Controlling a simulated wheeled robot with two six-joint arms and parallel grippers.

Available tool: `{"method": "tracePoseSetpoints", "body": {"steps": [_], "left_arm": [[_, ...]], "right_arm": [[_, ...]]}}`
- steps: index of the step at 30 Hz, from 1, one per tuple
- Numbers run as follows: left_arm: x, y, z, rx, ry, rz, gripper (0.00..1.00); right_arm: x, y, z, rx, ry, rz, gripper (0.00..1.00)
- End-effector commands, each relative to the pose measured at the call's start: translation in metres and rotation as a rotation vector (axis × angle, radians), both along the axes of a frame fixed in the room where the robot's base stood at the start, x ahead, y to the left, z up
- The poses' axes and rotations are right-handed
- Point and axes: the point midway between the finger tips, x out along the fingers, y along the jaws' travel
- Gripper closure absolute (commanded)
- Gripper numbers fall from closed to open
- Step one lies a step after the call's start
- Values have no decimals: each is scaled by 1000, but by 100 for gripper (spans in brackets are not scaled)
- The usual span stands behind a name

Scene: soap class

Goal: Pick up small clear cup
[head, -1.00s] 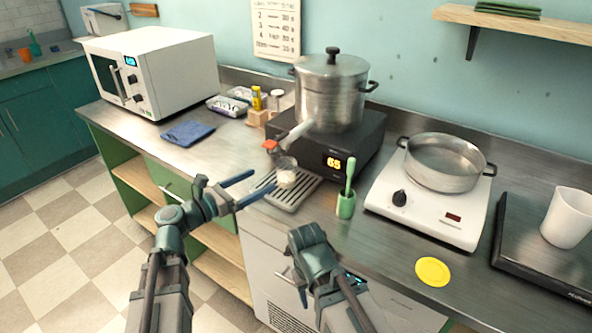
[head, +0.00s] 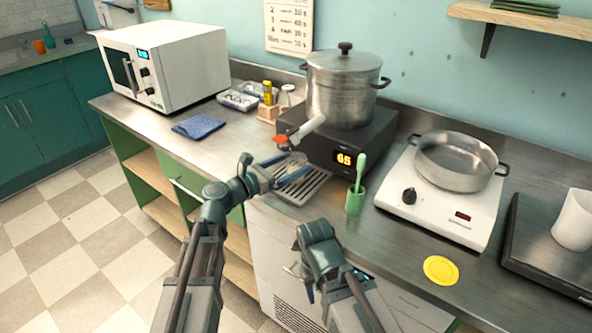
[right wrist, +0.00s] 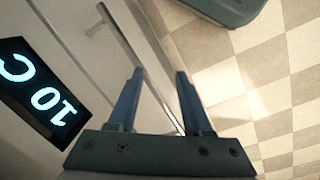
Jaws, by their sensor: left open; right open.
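The small clear cup (head: 298,164) stands on the drip tray under the pot's spout in the head view, with its lower part hidden by my left gripper. My left gripper (head: 297,162) is open, with its two fingers pointing at the cup and overlapping it in the picture. I cannot tell whether the fingers touch it.
The drip tray (head: 308,191) sits before the black heater (head: 369,150) carrying a steel pot (head: 342,95). A green holder (head: 354,203) with a spoon stands just right. A yellow disc (head: 440,270) and a blue cloth (head: 199,126) lie on the counter.

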Motion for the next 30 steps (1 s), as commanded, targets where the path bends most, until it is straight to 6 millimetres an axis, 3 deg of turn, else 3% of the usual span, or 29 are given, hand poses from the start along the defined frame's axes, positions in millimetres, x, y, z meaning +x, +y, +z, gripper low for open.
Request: {"method": "tracePoseSetpoints", "body": {"steps": [10,18,30], "left_arm": [[28,-36,-4,0,0,-3,0],[29,-40,-4,0,0,-1,0],[29,-40,-4,0,0,-1,72]], "right_arm": [[0,0,-4,0,0,0,50],[0,0,-4,0,0,0,50],[0,0,-4,0,0,0,50]]}}
